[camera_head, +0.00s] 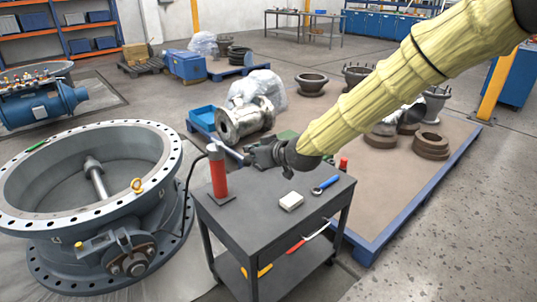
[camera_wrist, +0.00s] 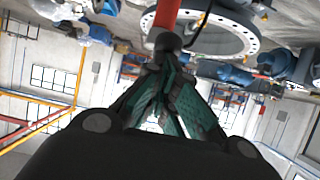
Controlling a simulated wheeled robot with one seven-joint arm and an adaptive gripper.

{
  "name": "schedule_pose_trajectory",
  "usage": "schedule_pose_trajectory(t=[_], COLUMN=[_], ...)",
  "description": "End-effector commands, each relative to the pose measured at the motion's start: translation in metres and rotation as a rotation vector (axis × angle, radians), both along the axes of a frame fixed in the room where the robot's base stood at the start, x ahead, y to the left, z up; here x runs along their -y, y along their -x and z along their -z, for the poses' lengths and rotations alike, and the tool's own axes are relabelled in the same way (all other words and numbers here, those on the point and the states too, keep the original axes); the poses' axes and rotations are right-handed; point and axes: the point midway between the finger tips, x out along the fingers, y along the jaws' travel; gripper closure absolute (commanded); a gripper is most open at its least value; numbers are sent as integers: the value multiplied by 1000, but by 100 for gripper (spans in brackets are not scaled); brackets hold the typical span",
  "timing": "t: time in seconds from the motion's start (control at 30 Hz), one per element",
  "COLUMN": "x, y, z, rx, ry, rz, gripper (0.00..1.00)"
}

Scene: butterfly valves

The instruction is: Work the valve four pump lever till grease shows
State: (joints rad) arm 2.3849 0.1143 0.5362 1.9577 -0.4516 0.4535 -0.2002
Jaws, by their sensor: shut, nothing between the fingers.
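The red grease pump (camera_head: 218,174) stands upright on the left end of the dark cart; its red barrel also shows at the top of the wrist view (camera_wrist: 167,14). Its grey lever (camera_head: 230,152) slants right from the pump top toward my gripper (camera_head: 250,155). In the wrist view my gripper (camera_wrist: 166,68) has its fingertips together beside the pump's dark end, with nothing seen held; contact with the lever cannot be told. A big grey butterfly valve (camera_head: 130,218) stands left of the cart, with a dark hose (camera_head: 187,185) between pump and valve. No grease is visible.
A blue-edged platform (camera_head: 430,190) with metal parts lies behind. Floor at the front right is clear.

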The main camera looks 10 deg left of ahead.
Motion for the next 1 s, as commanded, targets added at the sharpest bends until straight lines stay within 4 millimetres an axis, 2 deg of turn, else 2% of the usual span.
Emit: schedule_pose_trajectory(t=[0.03,0.2,0.6,0.77,1.0], x=[-6,-9,-7,-6,1], y=[2,6,6,7,12], z=[11,27,30,24,-5], rx=[5,13,12,13,13], ry=[-8,-15,-15,-15,-16], rz=[-8,-16,-14,-14,-16], gripper=[100,100,100,100,100])
